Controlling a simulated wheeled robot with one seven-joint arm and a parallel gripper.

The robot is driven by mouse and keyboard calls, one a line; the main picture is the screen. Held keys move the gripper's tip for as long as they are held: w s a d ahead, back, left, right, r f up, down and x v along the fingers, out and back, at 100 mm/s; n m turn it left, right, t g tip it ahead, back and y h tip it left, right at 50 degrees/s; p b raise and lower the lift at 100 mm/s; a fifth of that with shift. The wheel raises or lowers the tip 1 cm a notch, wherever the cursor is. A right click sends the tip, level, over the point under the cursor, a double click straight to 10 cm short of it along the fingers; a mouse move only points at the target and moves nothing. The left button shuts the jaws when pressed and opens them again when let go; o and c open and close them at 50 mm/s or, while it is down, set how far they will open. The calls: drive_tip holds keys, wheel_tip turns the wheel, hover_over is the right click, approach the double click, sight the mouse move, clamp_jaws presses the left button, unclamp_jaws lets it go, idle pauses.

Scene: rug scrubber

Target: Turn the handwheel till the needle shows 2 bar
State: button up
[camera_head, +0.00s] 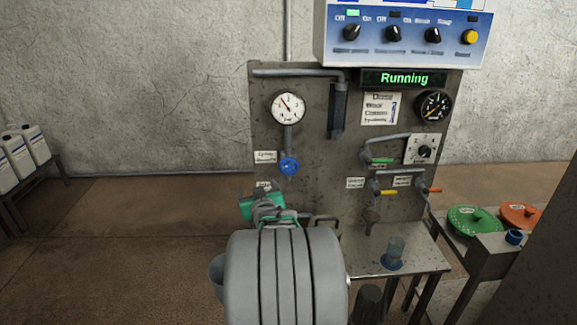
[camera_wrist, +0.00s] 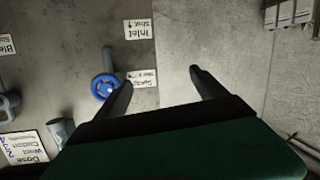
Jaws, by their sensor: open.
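The blue handwheel (camera_head: 289,166) sits on a grey panel, below a round white gauge (camera_head: 288,107) on a vertical pipe. The gauge needle points up and left; its numbers are too small to read. My gripper (camera_head: 262,196), green and grey, is below and left of the handwheel in the head view. In the wrist view my gripper (camera_wrist: 162,77) is open with nothing between its fingers. The handwheel (camera_wrist: 104,87) lies outside them there, just left of the left finger, which overlaps its edge. I cannot tell the depth gap.
The grey panel (camera_head: 320,160) also carries a black gauge (camera_head: 433,106), a green-handled valve (camera_head: 381,161), a yellow-handled valve (camera_head: 384,192) and a display reading "Running" (camera_head: 404,78). A metal table (camera_head: 420,260) stands below right. The floor at left (camera_head: 130,240) is clear.

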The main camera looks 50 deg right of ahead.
sight(289, 167)
drive_tip(key=s+d+r+m+h, duration=0.2)
drive_tip(key=s+d+h, duration=0.3)
drive_tip(key=d, duration=0.4)
drive_tip(key=shift+y, duration=0.5)
drive_tip(key=p+x, duration=0.1)
drive_tip(key=x, duration=0.5)
drive_tip(key=shift+d+f+p, duration=0.15)
drive_tip(key=shift+d+p, duration=0.1)
drive_tip(key=shift+p, duration=0.1)
drive_tip(key=shift+c, duration=0.2)
drive_tip(key=c, duration=1.3)
